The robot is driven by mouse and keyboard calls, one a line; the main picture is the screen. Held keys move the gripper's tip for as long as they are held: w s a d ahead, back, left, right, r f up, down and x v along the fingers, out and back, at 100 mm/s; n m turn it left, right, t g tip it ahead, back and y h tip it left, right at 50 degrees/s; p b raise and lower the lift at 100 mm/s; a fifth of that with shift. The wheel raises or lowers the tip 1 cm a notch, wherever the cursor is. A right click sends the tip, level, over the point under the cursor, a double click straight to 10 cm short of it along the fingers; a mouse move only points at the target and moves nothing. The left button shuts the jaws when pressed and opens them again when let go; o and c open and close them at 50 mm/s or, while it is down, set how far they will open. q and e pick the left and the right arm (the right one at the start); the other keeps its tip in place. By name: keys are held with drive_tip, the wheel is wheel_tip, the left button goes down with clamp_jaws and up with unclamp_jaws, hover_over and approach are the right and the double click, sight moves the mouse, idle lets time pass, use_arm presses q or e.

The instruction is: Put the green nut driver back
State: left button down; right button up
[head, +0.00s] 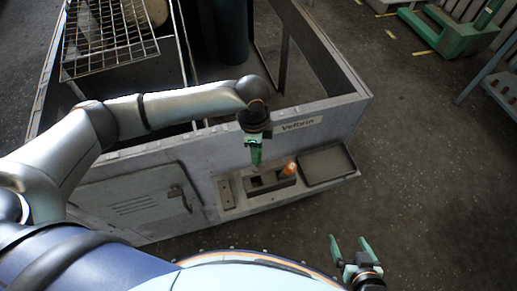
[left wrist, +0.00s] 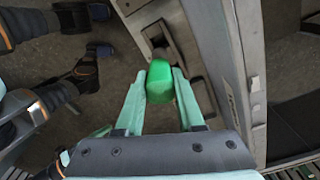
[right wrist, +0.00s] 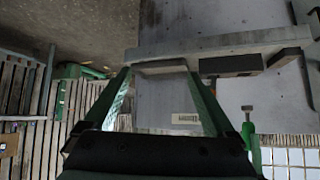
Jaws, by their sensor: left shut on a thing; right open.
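The green nut driver (left wrist: 160,82) is gripped between the fingertips of my left gripper (left wrist: 158,88), its green handle end toward the wrist camera. In the head view my left gripper (head: 255,155) points down just above the holder block (head: 262,184) on the housing's side ledge; the driver there is hard to tell from the green fingers. An orange-handled driver (head: 290,168) stands at the right end of the block. Whether the green driver's tip touches the block is hidden. My right gripper (head: 350,250) is open and empty, low at the right, away from the ledge.
A shallow dark tray (head: 327,164) sits on the ledge right of the block. The grey blower housing (head: 230,140) rises behind, with a wire rack (head: 110,40) on top. Green equipment (head: 450,35) stands at the back right. The floor at right is clear.

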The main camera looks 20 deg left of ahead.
use_arm(q)
wheel_tip(320, 180, down, 6)
drive_tip(key=b, duration=0.8)
drive_tip(key=shift+f, duration=0.9)
drive_tip(key=shift+p, duration=0.3)
drive_tip(key=shift+p, duration=0.35)
drive_tip(key=shift+f, duration=0.15)
